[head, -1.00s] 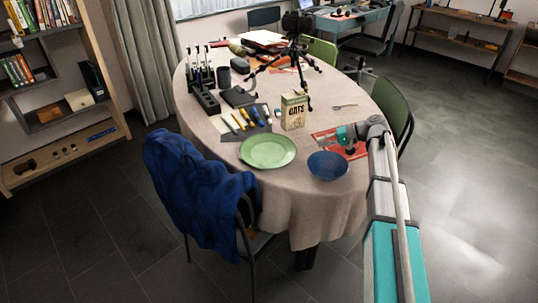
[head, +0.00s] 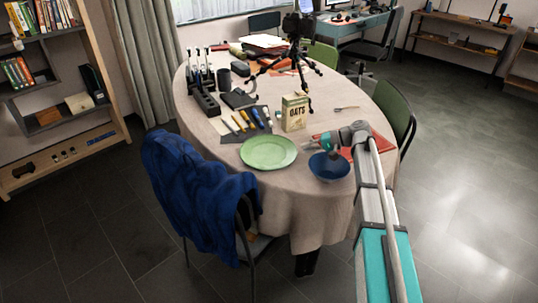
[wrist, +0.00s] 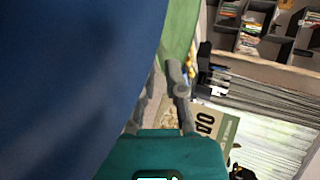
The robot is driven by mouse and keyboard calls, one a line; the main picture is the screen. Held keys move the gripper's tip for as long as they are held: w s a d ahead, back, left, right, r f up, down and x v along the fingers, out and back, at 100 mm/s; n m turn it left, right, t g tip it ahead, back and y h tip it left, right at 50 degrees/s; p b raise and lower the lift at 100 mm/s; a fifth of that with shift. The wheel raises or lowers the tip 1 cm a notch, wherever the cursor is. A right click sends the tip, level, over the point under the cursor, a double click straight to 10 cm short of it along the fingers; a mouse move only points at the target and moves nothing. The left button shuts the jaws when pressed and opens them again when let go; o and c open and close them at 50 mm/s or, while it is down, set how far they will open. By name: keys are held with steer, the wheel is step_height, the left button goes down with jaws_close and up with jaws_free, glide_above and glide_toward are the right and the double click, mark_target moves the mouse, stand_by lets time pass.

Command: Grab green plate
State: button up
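The green plate (head: 268,152) lies flat on the table near its front edge. It also shows as a green strip at the top of the wrist view (wrist: 178,28). My gripper (head: 305,146) is to the right of the plate, above the table and just behind the blue bowl (head: 329,168). In the wrist view my gripper (wrist: 163,68) shows a gap between its fingers, with nothing held; it looks open. The fingers point toward the plate and are apart from it. The blue bowl fills the left of the wrist view (wrist: 70,80).
An oats box (head: 294,113) stands behind the gripper. Several tools lie on a dark mat (head: 260,137) behind the plate. A red item (head: 383,147) lies under my arm. A chair with a blue jacket (head: 195,190) stands at the front left. A tripod (head: 297,55) stands farther back.

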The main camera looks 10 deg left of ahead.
mark_target(297, 156)
steer(key=shift+b+x, duration=0.75)
steer(key=shift+x, duration=1.35)
steer(key=shift+s, duration=0.1)
steer(key=shift+c, duration=0.3)
jaws_close()
steer(key=shift+r, duration=0.2)
step_height(297, 156, up, 2)
steer(key=p, duration=0.2)
steer(key=shift+p, duration=0.3)
steer(key=s+d+r+p, duration=0.7)
steer(key=s+r+p, duration=0.3)
steer(key=s, duration=0.2)
steer(key=shift+r, duration=0.3)
